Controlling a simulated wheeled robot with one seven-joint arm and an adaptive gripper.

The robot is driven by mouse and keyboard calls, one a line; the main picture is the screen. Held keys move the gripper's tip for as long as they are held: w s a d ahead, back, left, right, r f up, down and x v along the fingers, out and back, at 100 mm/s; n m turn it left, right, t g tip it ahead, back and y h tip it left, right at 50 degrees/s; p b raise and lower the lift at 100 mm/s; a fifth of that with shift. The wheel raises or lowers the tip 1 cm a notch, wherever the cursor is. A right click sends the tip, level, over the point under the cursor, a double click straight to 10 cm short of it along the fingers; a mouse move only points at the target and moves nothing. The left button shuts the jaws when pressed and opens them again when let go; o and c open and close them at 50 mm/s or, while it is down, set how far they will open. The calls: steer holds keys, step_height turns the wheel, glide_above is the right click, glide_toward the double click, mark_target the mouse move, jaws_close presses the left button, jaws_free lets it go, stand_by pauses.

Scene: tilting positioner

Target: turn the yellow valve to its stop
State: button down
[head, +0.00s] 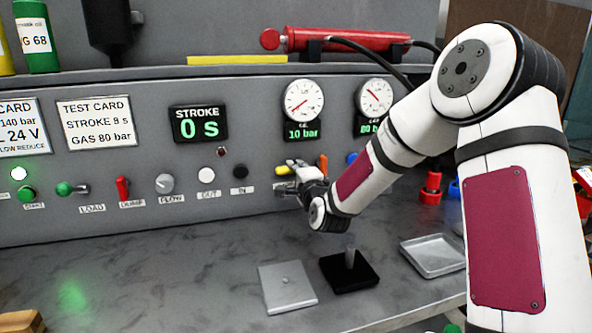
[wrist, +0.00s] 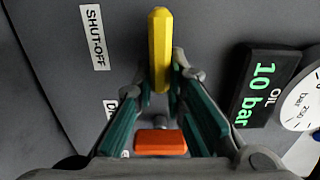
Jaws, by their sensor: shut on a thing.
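The yellow valve handle (wrist: 160,40) runs lengthwise up the middle of the wrist view, its far end sticking out past the fingers. In the head view its yellow end (head: 283,170) shows on the panel, left of my gripper (head: 296,184). My gripper (wrist: 160,92) has one fingertip on each side of the handle and is shut on it. The valve's stem and stop are not visible.
An orange handle (wrist: 160,142) sits close by, between the finger bases in the wrist view. The oil gauge (head: 304,100) above reads 10 bar. Several knobs line the panel to the left.

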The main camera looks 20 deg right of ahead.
steer(key=shift+f, duration=0.1)
stand_by(0.3)
steer(key=c, duration=1.6)
jaws_free()
steer(key=shift+d, duration=0.1)
steer(key=shift+s, duration=0.15)
steer(key=s, duration=1.1)
steer(key=shift+s, duration=0.4)
